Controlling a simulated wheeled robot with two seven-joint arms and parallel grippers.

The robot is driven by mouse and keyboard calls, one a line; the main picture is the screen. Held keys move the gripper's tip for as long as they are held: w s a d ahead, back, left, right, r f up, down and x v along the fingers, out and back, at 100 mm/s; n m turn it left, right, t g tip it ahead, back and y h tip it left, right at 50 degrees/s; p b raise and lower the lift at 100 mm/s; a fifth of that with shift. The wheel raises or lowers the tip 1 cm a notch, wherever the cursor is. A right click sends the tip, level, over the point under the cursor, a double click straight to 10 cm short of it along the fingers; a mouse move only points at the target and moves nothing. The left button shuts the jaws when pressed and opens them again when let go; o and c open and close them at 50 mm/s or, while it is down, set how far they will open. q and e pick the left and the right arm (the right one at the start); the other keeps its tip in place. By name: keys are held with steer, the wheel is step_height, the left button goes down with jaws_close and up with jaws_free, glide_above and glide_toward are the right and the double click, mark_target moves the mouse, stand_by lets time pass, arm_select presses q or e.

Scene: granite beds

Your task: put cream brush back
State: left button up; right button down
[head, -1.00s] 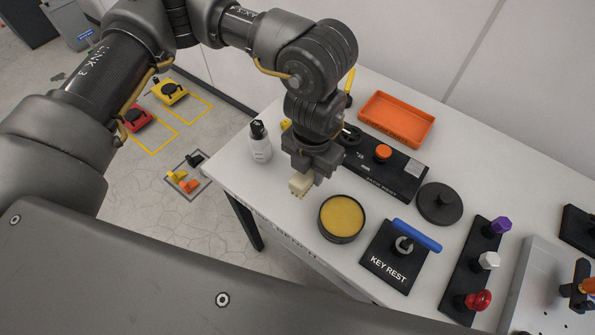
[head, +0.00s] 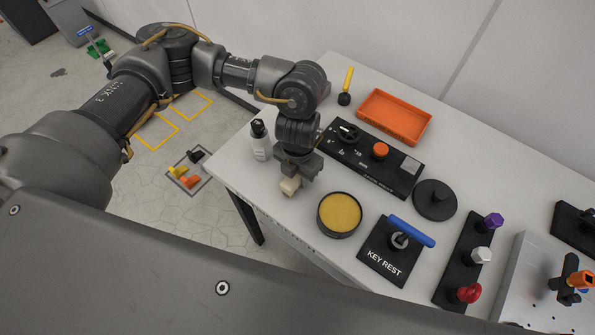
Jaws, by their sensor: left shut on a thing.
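My left gripper (head: 293,180) is shut on the cream brush (head: 290,187), a small pale block showing under its jaws. The fingers hide the upper part of the brush. It is over the near left part of the white table, between a white bottle (head: 262,149) and a round black tin with a yellow filling (head: 340,213). Whether the brush touches the table top I cannot tell. My right gripper is not in view.
A black control panel (head: 335,150), an orange tray (head: 394,116) and a yellow-handled tool (head: 346,85) stand behind. To the right are a black round lid (head: 434,199), a key rest (head: 387,262) with a blue-handled key and a rack of coloured knobs (head: 452,270).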

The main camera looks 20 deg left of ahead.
arm_select(q)
steer(key=shift+f, duration=0.25)
steer(key=o, duration=0.9)
steer(key=shift+o, duration=0.2)
steer(key=shift+r, duration=0.1)
steer(key=shift+r, duration=0.35)
step_height(320, 180, up, 12)
steer(key=b, duration=0.2)
steer(key=shift+f, duration=0.2)
